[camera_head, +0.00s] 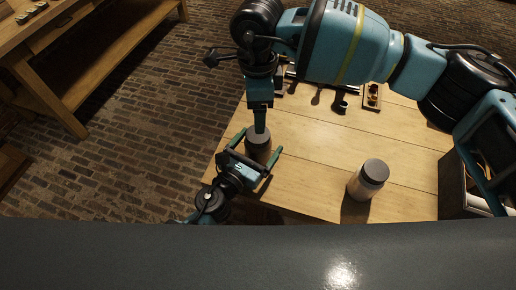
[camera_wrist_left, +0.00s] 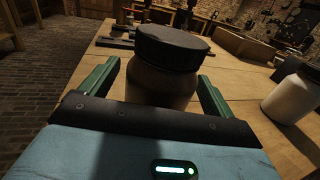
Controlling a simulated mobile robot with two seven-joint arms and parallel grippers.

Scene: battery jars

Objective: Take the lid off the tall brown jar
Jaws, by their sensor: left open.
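The tall brown jar (camera_wrist_left: 160,84) stands upright near the table's front left corner with its dark lid (camera_wrist_left: 172,47) on. My left gripper (camera_head: 259,143) is open, with one finger on each side of the jar's body; in the left wrist view the fingers (camera_wrist_left: 158,85) appear apart from it. My right gripper (camera_head: 260,120) points down over the jar's lid in the head view, partly covering it. Its fingers show edge-on there, so its opening and any contact with the lid are unclear.
A pale jar (camera_head: 365,184) with a dark lid stands to the right on the wooden table (camera_head: 310,160); it also shows in the left wrist view (camera_wrist_left: 289,97). A small holder (camera_head: 372,97) with reddish items and dark tools lie at the back. A dark bin (camera_head: 452,190) is at right.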

